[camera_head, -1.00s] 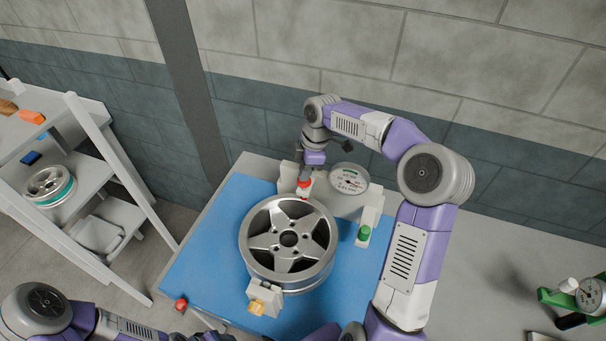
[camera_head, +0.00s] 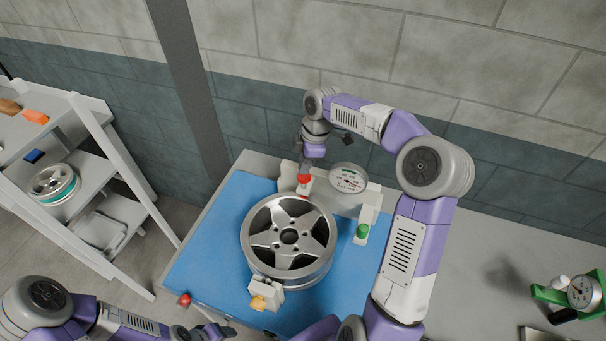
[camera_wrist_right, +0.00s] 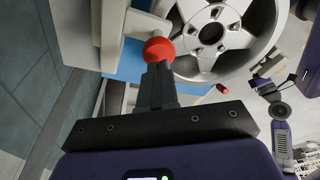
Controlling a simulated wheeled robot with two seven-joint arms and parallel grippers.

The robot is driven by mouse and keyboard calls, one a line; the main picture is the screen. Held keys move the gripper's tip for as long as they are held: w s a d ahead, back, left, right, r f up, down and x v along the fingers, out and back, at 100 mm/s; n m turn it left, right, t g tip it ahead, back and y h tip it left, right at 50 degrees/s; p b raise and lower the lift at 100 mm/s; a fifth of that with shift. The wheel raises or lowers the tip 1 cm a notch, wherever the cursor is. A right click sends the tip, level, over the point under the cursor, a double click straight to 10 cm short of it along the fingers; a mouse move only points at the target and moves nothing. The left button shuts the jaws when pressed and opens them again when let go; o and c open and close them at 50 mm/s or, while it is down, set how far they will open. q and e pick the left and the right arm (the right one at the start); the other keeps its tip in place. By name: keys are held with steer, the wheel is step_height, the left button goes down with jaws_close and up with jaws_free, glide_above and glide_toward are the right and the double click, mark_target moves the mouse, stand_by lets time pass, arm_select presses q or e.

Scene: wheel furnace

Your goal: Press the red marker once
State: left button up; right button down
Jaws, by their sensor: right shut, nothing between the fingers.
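The red marker (camera_head: 304,179) is a round red knob on the pale fixture behind the wheel in the head view. It also shows as a red ball (camera_wrist_right: 158,49) in the right wrist view. My right gripper (camera_head: 304,170) reaches down to it from above. In the wrist view its closed, empty fingers (camera_wrist_right: 157,70) end at the ball and overlap its lower edge; I cannot tell whether they touch it. My left gripper (camera_head: 214,332) is at the bottom edge of the head view, partly cut off, with its fingers unclear.
A silver wheel (camera_head: 289,238) lies on the blue mat (camera_head: 205,255) in front of the marker. A gauge (camera_head: 347,179), a green knob (camera_head: 362,230) and a yellow knob (camera_head: 258,303) surround it. Another red knob (camera_head: 184,299) sits at the table's front left. Shelves (camera_head: 140,240) stand left.

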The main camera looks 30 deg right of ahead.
step_height(320, 180, up, 6)
steer(key=p, duration=0.5)
stand_by(0.5)
